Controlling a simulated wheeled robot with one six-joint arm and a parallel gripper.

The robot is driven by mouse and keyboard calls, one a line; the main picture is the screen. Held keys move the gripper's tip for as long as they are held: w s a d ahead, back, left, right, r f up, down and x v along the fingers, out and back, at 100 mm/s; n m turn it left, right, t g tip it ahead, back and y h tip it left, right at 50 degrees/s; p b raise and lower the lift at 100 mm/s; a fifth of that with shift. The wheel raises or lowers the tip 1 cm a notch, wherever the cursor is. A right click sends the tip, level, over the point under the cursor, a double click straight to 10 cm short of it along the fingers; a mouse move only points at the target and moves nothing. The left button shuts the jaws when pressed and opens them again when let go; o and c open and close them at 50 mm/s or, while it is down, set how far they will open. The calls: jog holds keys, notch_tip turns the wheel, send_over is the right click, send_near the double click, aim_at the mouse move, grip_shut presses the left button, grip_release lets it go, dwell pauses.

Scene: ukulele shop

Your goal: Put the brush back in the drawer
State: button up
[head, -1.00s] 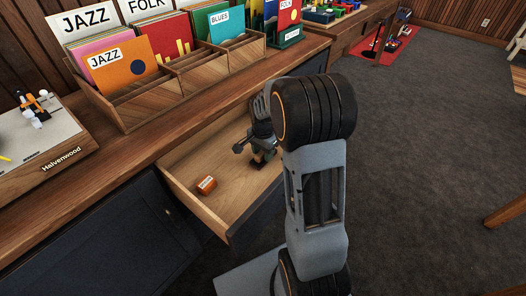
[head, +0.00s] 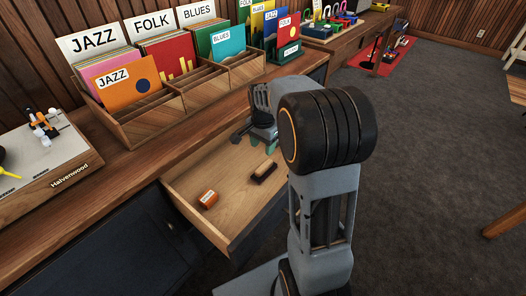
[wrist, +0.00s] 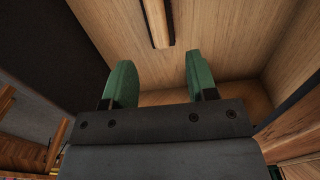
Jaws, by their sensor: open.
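The brush (head: 264,171) has a light wooden back and a dark bristle side. It lies on the floor of the open drawer (head: 228,238), toward the drawer's right part. In the wrist view the brush (wrist: 157,22) shows at the top, apart from the fingers. My gripper (head: 259,141) is above the drawer near its back, behind the brush in the head view. Its green fingers (wrist: 155,85) are spread wide with nothing between them.
An orange labelled container (head: 208,199) is in the drawer to the left of the brush. Above stands a wooden record rack (head: 155,124) on the counter, with a turntable (head: 45,160) to its left.

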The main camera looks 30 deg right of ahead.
jog(key=s+a+r+n+t, duration=0.1)
jog(key=s+a+r+n, duration=0.1)
jog(key=s+a+n, duration=0.2)
jog(key=s+a+r+n+t, duration=0.1)
jog(key=s+a+n+t, duration=0.1)
jog(key=s+a+n, duration=0.3)
jog(key=shift+s+r+n, duration=0.4)
jog(key=shift+s+n, duration=1.7)
jog(key=shift+s, duration=1.3)
jog(key=shift+r, duration=0.1)
jog(key=a+r+n+y+p, duration=0.1)
jog(key=a+r+p, duration=0.2)
jog(key=r+p, duration=0.5)
jog(key=a+r+n+y+p, duration=0.1)
jog(key=a+r+y+p, duration=0.15)
jog(key=r+p, duration=0.55)
jog(key=d+r+m+h+p, duration=0.2)
jog(key=d+r+h+p, duration=0.1)
jog(key=d+r+p, duration=0.2)
jog(key=shift+s+r+t+p, duration=0.15)
jog(key=shift+r+t+p, duration=0.25)
jog(key=shift+r, duration=0.55)
